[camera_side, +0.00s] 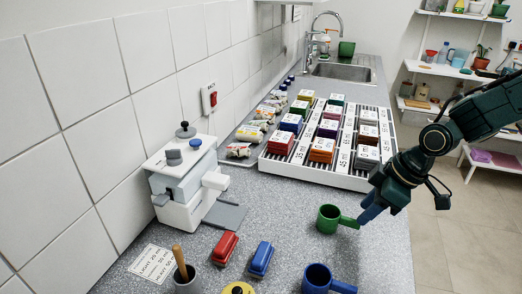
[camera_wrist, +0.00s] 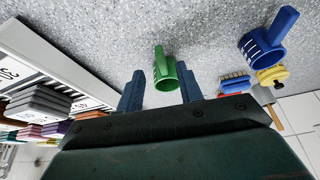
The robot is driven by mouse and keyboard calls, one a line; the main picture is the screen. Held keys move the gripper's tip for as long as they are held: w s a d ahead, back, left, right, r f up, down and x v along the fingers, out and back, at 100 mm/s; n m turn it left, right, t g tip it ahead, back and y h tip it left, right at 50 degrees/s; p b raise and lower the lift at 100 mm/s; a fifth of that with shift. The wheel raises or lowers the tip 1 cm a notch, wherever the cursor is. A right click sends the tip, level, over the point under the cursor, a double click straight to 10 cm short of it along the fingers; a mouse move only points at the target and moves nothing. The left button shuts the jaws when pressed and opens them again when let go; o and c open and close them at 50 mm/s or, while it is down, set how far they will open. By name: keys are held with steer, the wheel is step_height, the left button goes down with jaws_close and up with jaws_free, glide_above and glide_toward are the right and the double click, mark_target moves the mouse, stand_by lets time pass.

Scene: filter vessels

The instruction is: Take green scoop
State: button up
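The green scoop (camera_side: 328,219) stands on the grey speckled counter, its handle pointing right toward my gripper (camera_side: 368,210). In the wrist view the green scoop (camera_wrist: 166,72) shows between the two blue fingertips of my gripper (camera_wrist: 160,88), a little nearer the right finger. The fingers are wide apart, with counter visible on both sides of the scoop, so the gripper is open and empty. In the side view the fingers overlap the handle's end; I cannot tell whether they touch it.
A blue scoop (camera_side: 318,279) stands at the front, its handle pointing right. Red (camera_side: 225,248) and blue (camera_side: 261,259) brushes lie left of the green scoop. A white rack (camera_side: 268,164) of coloured boxes stands behind it. A white machine (camera_side: 184,188) stands by the tiled wall.

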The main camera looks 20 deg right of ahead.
mark_target(354, 220)
steer(key=shift+f, duration=0.15)
steer(key=shift+x, duration=2.5)
steer(key=shift+a, duration=0.15)
steer(key=shift+c, duration=0.5)
jaws_close()
